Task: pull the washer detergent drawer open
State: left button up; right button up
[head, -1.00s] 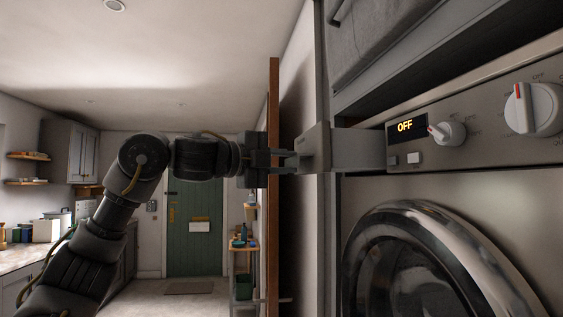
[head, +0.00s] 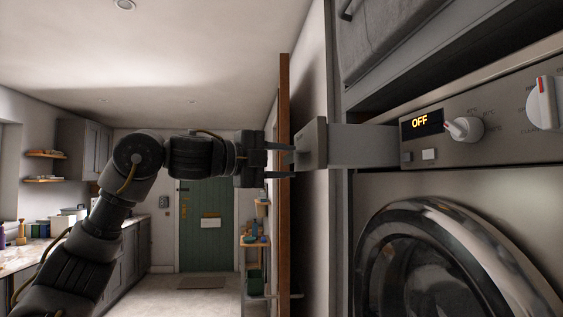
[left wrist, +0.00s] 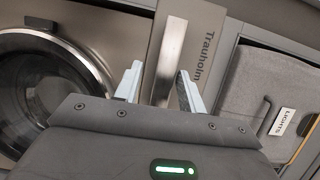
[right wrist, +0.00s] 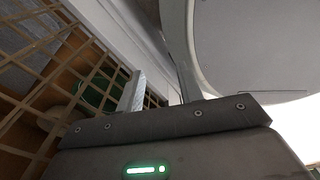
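The washer's detergent drawer (head: 362,146) stands out from the control panel, with its front (head: 312,144) well clear of the machine and its grey side showing. In the left wrist view its front carries the word "Trauholm" and a metal bar handle (left wrist: 170,55). My left gripper (head: 281,160) is open at the drawer front, its fingers apart. In the left wrist view the handle shows between the two fingers; I cannot tell whether either touches it. My right gripper (right wrist: 158,88) is open and empty, away from the drawer, and does not show in the head view.
The round washer door (head: 440,265) is below the drawer. The display (head: 421,123) reads OFF, beside knobs. A grey bin labelled LIGHTS (left wrist: 284,120) is beside the washer in the left wrist view. A brown upright edge (head: 284,200) stands behind my left gripper. A lattice (right wrist: 40,60) is near my right gripper.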

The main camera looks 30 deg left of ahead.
pick_arm(q)
jog(key=shift+s+a+r, duration=0.1)
jog(key=b+v, duration=0.3)
jog(key=v, duration=0.7)
jog(key=shift+s, duration=0.3)
jog(key=shift+a, duration=0.1)
jog(key=shift+a, duration=0.1)
